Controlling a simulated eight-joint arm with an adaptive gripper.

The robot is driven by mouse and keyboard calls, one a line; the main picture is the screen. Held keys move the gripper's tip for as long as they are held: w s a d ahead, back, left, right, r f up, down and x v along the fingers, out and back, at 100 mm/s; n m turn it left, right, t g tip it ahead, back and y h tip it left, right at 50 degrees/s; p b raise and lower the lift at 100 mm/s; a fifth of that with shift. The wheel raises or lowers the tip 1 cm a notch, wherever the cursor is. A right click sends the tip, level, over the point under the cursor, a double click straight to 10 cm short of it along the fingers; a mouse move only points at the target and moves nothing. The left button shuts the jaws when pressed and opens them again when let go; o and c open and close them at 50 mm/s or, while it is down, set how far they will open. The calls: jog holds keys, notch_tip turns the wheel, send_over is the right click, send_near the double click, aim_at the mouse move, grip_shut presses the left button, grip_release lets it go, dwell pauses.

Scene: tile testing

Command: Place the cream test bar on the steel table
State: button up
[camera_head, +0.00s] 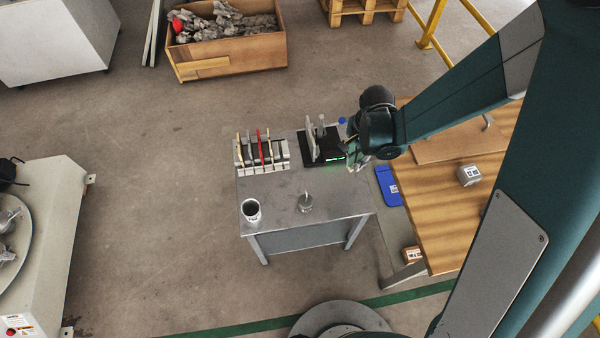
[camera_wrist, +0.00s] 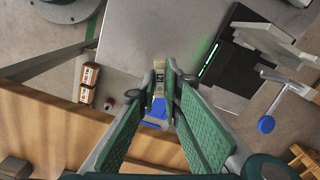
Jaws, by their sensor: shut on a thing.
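The steel table (camera_head: 285,190) has a bare grey top in the middle of the head view. Its top also shows in the wrist view (camera_wrist: 165,30). My gripper (camera_head: 356,165) is over the right edge of this table, beside the black device. In the wrist view my gripper (camera_wrist: 159,82) is shut on the cream test bar (camera_wrist: 159,67), seen nearly end-on with a small dark-and-light mark on it. The fingers hide much of the bar, and in the head view it is hard to make out. I cannot tell its height above the table.
A rack (camera_head: 270,168) with several upright bars stands at the table's back left. The black device (camera_head: 322,150) with a green light is at the back right. A mug (camera_head: 251,211) and a small grey object (camera_head: 305,203) stand nearer the front. A wooden table (camera_head: 425,190) adjoins at right.

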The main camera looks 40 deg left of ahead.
jog(key=shift+s+a+f, duration=0.2)
jog(key=shift+a, duration=0.45)
jog(key=shift+s+a+f, duration=0.15)
jog(key=shift+s+a, duration=0.05)
jog(key=shift+a, duration=0.4)
jog(key=b, duration=0.2)
send_over(344, 180)
jog(key=shift+a+f, duration=0.1)
jog(key=shift+f, duration=3.05)
jog(key=shift+f, duration=1.85)
jog(key=shift+f+b, duration=0.25)
jog(key=shift+b, duration=0.2)
jog(key=o, duration=0.7)
jog(key=shift+r, duration=0.1)
jog(key=shift+o, duration=0.2)
jog(key=shift+r+p, duration=0.2)
jog(key=shift+p, duration=0.1)
notch_tip(344, 180, up, 12)
jog(key=p, duration=0.3)
